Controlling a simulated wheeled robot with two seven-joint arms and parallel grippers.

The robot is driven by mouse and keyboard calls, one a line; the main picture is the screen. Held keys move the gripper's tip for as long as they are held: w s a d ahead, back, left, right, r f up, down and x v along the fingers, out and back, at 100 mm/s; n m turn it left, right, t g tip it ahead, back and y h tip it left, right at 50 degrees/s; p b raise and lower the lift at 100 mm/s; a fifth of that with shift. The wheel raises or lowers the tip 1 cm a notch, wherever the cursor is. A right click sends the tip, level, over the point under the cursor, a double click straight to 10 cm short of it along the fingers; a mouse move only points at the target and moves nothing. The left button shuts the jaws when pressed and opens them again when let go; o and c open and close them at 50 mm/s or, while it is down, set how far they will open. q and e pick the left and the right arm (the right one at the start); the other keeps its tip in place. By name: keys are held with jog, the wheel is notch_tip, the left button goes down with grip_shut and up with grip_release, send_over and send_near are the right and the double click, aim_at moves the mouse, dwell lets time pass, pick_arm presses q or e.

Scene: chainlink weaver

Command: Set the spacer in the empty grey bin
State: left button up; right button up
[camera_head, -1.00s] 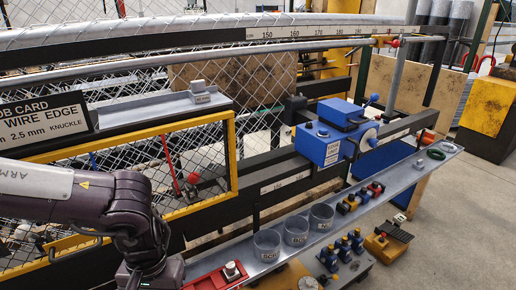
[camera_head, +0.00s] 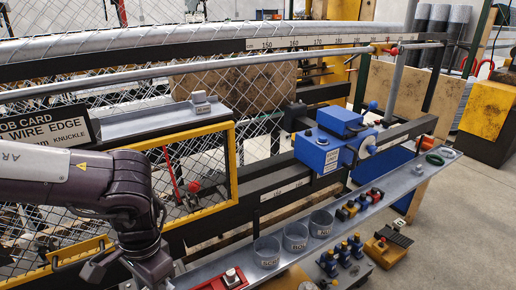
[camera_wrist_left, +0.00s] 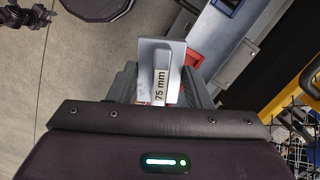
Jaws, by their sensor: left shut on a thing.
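The spacer, a light grey block marked 75 mm (camera_wrist_left: 161,73), is between the fingers of my left gripper (camera_wrist_left: 163,88) in the left wrist view. The gripper is shut on it. In the head view my left arm comes in from the left, and its gripper and the spacer are below the picture's edge. Three round grey bins stand in a row on the long grey shelf: left (camera_head: 266,253), middle (camera_head: 295,238) and right (camera_head: 320,223). Their labels are too small to read surely. No contents show clearly in them.
A red tray (camera_head: 212,285) with a small grey part lies left of the bins. A yellow frame (camera_head: 236,165) and a blue machine (camera_head: 320,151) stand behind the shelf.

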pick_arm(q)
jog(key=w+a+r+m+t+p, duration=0.2)
jog(key=r+m+p, duration=0.3)
jog(key=r+m, duration=1.2)
jog(key=shift+w+a+m, duration=0.25)
jog(key=shift+a+m, duration=0.35)
jog(key=shift+m, duration=0.3)
jog(key=shift+f, duration=0.2)
